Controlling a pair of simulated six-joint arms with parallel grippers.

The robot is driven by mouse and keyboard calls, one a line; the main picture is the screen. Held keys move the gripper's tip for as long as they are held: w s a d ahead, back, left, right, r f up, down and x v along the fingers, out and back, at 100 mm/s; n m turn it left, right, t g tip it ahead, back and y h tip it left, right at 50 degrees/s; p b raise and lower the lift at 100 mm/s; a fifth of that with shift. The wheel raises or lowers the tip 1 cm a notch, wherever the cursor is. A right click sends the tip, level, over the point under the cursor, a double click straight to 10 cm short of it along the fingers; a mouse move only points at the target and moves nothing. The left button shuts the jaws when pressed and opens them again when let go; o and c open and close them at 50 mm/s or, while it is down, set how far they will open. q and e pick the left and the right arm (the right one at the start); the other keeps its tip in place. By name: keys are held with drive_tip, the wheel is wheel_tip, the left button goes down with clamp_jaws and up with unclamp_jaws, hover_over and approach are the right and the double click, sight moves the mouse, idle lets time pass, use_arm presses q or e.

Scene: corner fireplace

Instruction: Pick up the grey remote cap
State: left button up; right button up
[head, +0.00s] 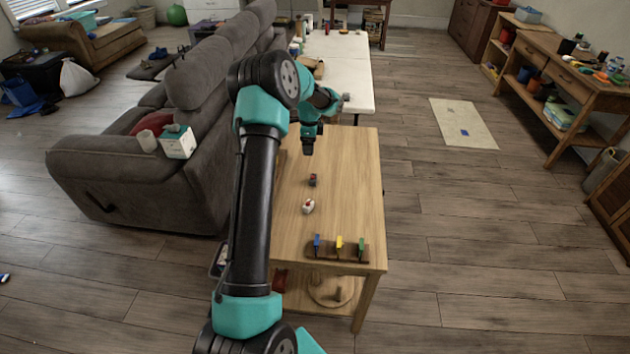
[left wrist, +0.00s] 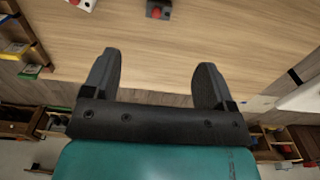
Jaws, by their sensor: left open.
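A small dark grey piece with a red spot, which looks like the grey remote cap (head: 313,180), lies on the wooden table (head: 345,195). The cap also shows at the top edge of the left wrist view (left wrist: 158,11), partly cut off. My left gripper (head: 308,150) is above the far part of the table, beyond the cap. In the left wrist view its two fingers (left wrist: 158,62) are spread with nothing between them, and the cap is apart from them. My right gripper is not in view.
A white piece with red (head: 308,206) lies nearer than the cap. A wooden rack (head: 320,252) with blue, yellow and green pieces stands at the near edge. A grey sofa (head: 125,180) is on the left, a white table (head: 355,70) beyond. The table's right side is clear.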

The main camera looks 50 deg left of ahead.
sight(311, 177)
use_arm(q)
wheel_tip(311, 177, down, 12)
drive_tip(key=shift+d+f, duration=0.1)
drive_tip(key=shift+f, duration=0.05)
idle(0.4)
drive_tip(key=shift+w+f, duration=0.1)
drive_tip(key=shift+f, duration=2.5)
drive_tip(key=c, duration=0.9)
drive_tip(key=shift+c, duration=0.2)
wheel_tip(311, 177, up, 10)
drive_tip(key=shift+d+r, duration=0.1)
